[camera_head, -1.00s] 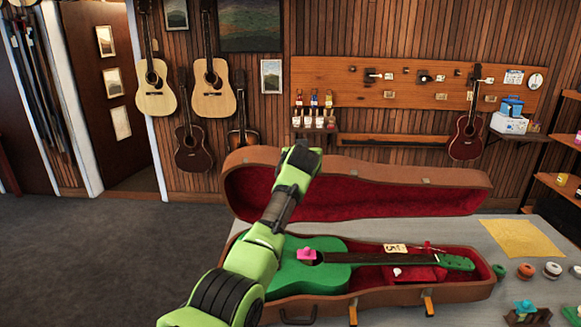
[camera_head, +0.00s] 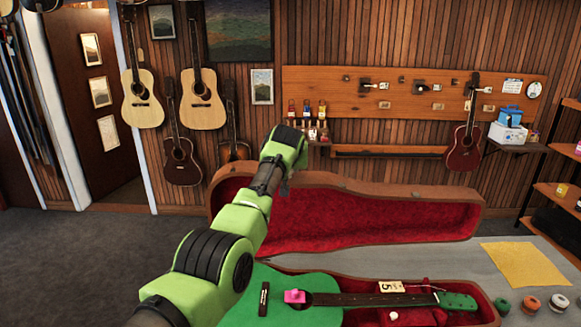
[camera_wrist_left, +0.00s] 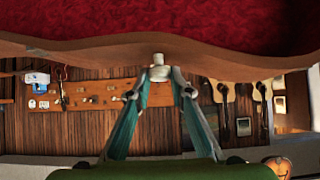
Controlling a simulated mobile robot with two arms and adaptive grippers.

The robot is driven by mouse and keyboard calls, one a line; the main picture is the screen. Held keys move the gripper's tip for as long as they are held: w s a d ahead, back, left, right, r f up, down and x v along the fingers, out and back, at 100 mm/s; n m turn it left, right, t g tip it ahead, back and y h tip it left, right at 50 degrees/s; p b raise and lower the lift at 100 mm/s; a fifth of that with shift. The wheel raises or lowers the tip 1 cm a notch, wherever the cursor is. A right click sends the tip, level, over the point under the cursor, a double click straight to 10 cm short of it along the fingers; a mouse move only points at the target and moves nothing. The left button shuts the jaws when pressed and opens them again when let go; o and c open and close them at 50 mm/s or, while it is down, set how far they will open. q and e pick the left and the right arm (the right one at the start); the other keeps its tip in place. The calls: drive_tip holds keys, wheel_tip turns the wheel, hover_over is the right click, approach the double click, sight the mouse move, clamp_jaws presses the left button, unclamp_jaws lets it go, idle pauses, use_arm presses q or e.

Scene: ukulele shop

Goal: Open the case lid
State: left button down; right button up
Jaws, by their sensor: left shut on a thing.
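The brown case lid (camera_head: 400,192) stands raised behind the case, its red lining facing me. In the left wrist view the lid's brown edge (camera_wrist_left: 60,50) and red lining fill the top. My left gripper (camera_wrist_left: 159,78) has its teal fingers reaching to that edge, around a small pale piece there; it is shut on the lid's rim. In the head view my left arm crosses the lid's left part and its fingers are hidden. The case bottom (camera_head: 487,314) holds a green guitar (camera_head: 290,313). My right gripper is not in view.
A pink item (camera_head: 295,296) lies on the guitar and a white tag (camera_head: 391,287) beside its neck. A yellow cloth (camera_head: 527,262) and several small round items lie right on the grey table (camera_head: 480,256). Guitars hang on the wood wall behind.

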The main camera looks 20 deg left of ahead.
use_arm(q)
drive_tip(key=c, duration=1.8)
unclamp_jaws()
drive_tip(key=shift+s, duration=0.15)
drive_tip(key=shift+c, duration=0.2)
drive_tip(key=v, duration=1.2)
drive_tip(key=shift+r, duration=0.15)
drive_tip(key=shift+d, duration=0.1)
